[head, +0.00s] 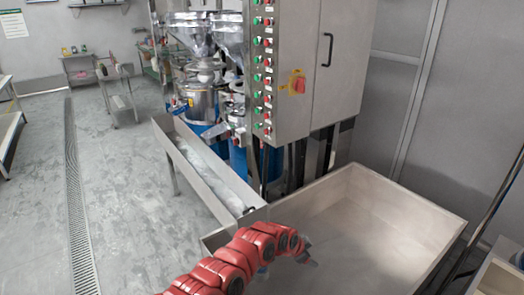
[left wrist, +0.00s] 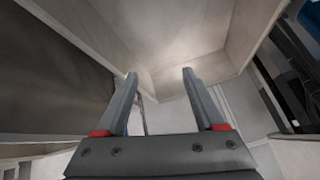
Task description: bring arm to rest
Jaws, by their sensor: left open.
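My left arm, red and jointed, comes in from the bottom of the head view. Its gripper (head: 306,254) hangs over the near left part of a large open metal bin (head: 385,222). In the left wrist view the gripper (left wrist: 160,75) has its two grey fingers apart with nothing between them. Pale walls of the bin (left wrist: 165,35) show beyond the fingertips. My right gripper does not show in either view.
A control cabinet (head: 290,80) with rows of buttons stands behind the bin. A long metal trough (head: 205,168) runs left of it, near steel grinder machinery (head: 198,98). A small cart (head: 118,95) stands farther back. The floor at left is clear.

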